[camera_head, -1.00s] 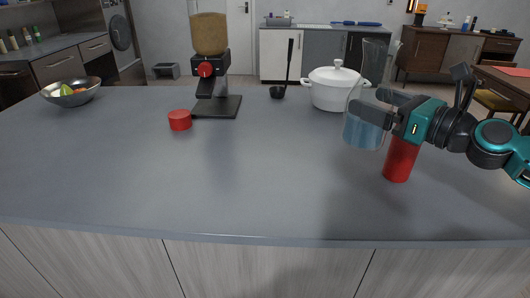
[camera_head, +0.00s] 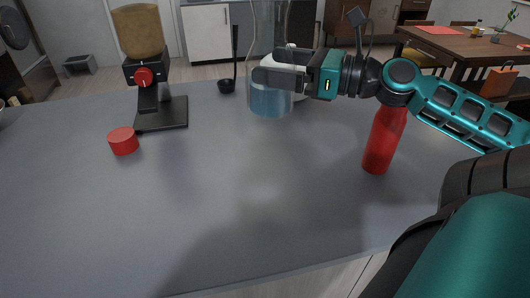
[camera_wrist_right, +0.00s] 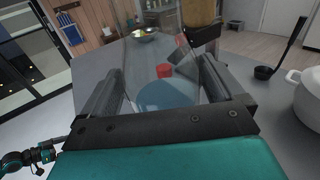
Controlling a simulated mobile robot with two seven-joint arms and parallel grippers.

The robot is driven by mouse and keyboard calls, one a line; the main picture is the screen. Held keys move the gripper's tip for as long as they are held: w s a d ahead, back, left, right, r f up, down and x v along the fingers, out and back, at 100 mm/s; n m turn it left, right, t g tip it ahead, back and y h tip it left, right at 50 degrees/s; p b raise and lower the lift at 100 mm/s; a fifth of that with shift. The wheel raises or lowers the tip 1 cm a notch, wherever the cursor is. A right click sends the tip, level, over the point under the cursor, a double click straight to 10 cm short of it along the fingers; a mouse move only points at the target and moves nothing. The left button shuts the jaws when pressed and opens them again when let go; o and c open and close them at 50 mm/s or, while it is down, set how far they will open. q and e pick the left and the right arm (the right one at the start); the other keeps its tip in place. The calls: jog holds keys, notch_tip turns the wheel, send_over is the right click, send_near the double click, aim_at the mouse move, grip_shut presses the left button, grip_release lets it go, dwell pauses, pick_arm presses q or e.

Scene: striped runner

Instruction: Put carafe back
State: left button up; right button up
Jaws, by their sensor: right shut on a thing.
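The carafe (camera_head: 269,99) is clear glass with bluish liquid in its lower part, and it is upright. My right gripper (camera_head: 264,80) is shut on it from the right. The carafe is in front of the white pot; whether its base clears the counter is hard to tell. In the right wrist view the carafe (camera_wrist_right: 168,96) shows between the two fingers. A small teal and black arm end, seemingly my left gripper (camera_wrist_right: 58,142), is at the lower left of that view; its jaws are too small to read.
A black appliance with a brown top (camera_head: 148,75) stands left of the carafe. A red bottle (camera_head: 384,140) stands under my right forearm. A black ladle (camera_head: 227,85) and the pot (camera_head: 301,57) are behind. The counter's front middle is clear.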

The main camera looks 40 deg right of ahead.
notch_tip(320, 180, down, 19)
jog(key=b, duration=0.7)
jog(key=shift+f, duration=0.1)
jog(key=o, duration=1.4)
jog(key=shift+f, duration=0.1)
jog(key=shift+o, duration=0.2)
